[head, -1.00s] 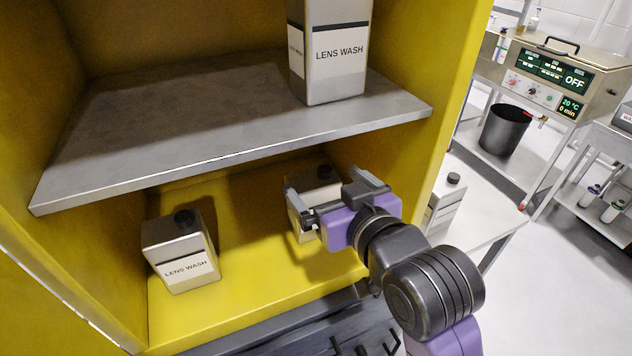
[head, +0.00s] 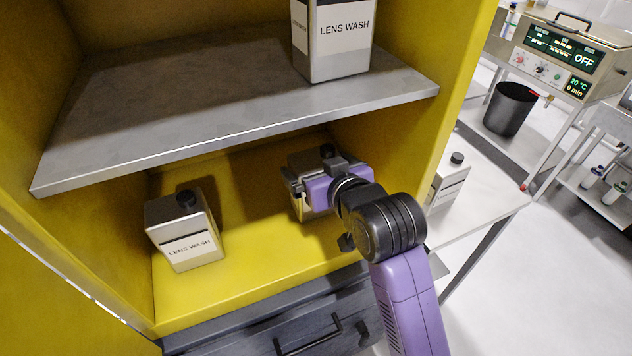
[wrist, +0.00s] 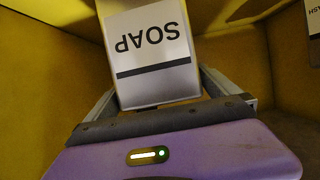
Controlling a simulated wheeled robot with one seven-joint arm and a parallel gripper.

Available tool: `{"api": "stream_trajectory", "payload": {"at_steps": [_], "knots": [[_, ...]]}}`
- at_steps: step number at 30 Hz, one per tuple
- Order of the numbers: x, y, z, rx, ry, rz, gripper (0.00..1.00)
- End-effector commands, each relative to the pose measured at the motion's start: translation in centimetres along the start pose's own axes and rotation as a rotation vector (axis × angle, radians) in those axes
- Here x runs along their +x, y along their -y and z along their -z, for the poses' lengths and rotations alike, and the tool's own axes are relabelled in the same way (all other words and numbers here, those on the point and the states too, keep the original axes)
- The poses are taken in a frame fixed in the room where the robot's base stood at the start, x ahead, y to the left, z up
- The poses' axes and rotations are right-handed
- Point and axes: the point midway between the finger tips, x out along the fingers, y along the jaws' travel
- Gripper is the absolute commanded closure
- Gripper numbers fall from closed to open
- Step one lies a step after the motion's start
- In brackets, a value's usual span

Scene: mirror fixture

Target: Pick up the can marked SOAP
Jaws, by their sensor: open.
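The can marked SOAP (wrist: 150,45) is a boxy metal can with a white label, upside down in the wrist view. In the head view the same can (head: 303,160), with a black cap, stands on the yellow cabinet floor below the shelf, mostly hidden behind my gripper (head: 318,178). My gripper is open, with one finger on each side of the can's near part in the wrist view (wrist: 168,92). I cannot tell whether the fingers touch it.
A LENS WASH can (head: 183,232) stands left on the cabinet floor. Another LENS WASH can (head: 340,45) stands on the grey shelf (head: 220,105) above. The yellow right wall is close to my arm. A further can (head: 450,180) stands outside on a white table.

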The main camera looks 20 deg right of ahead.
Motion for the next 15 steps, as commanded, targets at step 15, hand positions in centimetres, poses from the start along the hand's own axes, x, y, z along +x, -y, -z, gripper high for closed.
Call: {"api": "stream_trajectory", "payload": {"at_steps": [15], "knots": [[3.7,-0.1,-0.1,0.000,0.000,0.001,0.00]]}}
